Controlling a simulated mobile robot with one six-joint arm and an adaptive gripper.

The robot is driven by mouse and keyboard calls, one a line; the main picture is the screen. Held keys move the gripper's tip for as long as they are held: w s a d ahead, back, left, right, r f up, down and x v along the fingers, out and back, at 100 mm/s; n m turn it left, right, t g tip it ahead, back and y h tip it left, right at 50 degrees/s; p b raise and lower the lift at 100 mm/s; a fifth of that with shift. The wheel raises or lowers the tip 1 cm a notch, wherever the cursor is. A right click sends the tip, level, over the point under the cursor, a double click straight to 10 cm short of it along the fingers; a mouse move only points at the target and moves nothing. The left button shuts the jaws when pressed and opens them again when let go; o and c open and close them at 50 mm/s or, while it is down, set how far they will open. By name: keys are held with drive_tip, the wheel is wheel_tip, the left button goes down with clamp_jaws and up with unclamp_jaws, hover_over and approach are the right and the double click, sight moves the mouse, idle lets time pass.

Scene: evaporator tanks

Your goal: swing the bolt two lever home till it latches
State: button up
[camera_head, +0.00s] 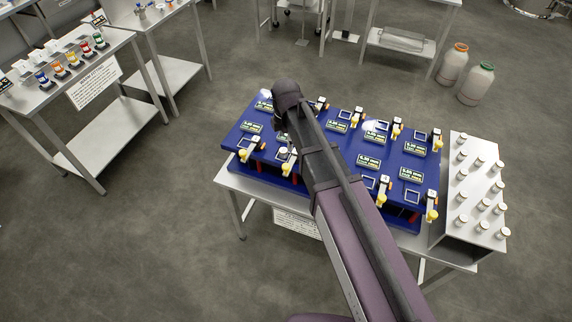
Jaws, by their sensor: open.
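A blue panel (345,150) on a steel table carries several stations, each with a small display and a lever with a yellow end. I cannot tell which one is bolt two; the labels are too small to read. One yellow-ended lever (287,169) stands at the front left, just below my gripper in the picture. Another lever (246,153) is at the front left corner. My gripper (281,125) hangs over the left part of the panel, open and small in view. My arm hides the middle of the panel. I cannot tell whether the gripper touches any lever.
A steel stand (470,152) with several white-capped bottles adjoins the panel on the right. A bench (62,80) with coloured items stands at the left. The floor at left front is clear.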

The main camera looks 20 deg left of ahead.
sight(286, 166)
drive_tip(key=shift+f, duration=0.15)
wheel_tip(286, 166, down, 14)
drive_tip(key=b, duration=1.3)
drive_tip(key=shift+r+b, duration=0.25)
drive_tip(key=shift+b, duration=0.15)
clamp_jaws()
idle(0.3)
